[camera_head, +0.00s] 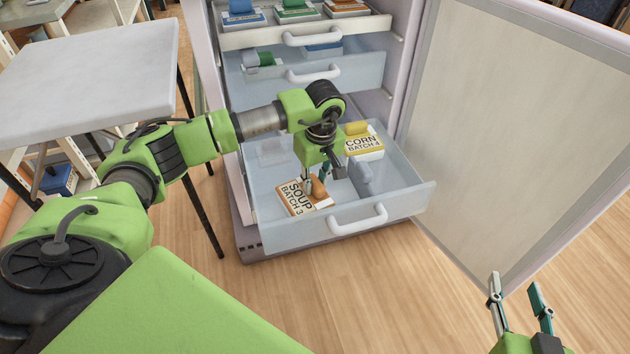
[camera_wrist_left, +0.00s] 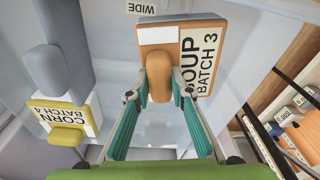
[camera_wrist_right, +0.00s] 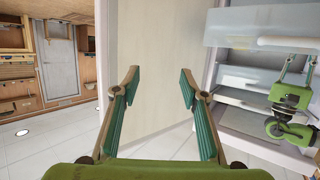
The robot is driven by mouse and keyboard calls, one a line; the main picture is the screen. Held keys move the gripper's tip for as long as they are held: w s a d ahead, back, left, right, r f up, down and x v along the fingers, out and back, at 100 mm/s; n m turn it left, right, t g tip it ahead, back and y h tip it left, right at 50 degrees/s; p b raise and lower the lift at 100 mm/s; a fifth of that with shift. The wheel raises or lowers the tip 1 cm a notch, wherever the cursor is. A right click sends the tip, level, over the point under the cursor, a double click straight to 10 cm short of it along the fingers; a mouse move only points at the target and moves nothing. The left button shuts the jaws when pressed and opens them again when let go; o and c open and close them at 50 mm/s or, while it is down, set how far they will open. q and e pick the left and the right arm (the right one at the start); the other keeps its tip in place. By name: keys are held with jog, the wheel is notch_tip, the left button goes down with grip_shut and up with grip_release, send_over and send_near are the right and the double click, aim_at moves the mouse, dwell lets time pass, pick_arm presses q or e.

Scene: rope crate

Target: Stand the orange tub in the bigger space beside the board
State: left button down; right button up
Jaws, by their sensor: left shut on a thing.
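The orange tub (camera_head: 296,203), labelled SOUP BATCH 3, is inside the open lower drawer (camera_head: 290,235), near its front. My left gripper (camera_head: 317,181) is shut on the tub's orange knob (camera_wrist_left: 158,77). The tub also shows in the left wrist view (camera_wrist_left: 163,32), by a WIDE label (camera_wrist_left: 141,8). I cannot tell whether it touches the drawer floor. The grey-blue board (camera_head: 361,180) stands right of the tub in the head view; it also shows in the left wrist view (camera_wrist_left: 65,75). My right gripper (camera_head: 519,290) is open and empty, outside the drawer.
A yellow tub (camera_head: 362,146), labelled CORN BATCH 4, sits at the drawer's back right by the board. The open cabinet door (camera_head: 510,120) stands to the right. Upper drawers (camera_head: 300,75) hold other tubs. A grey table (camera_head: 90,75) is at left.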

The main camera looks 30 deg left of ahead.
pick_arm(q)
jog(key=shift+f, duration=0.1)
dwell(0.6)
jog(key=c, duration=1.7)
grip_release()
jog(key=r, duration=0.4)
jog(key=d+r, duration=0.1)
jog(key=r, duration=0.7)
jog(key=shift+s+d, duration=0.2)
jog(key=shift+s, duration=0.1)
jog(key=shift+f, duration=0.1)
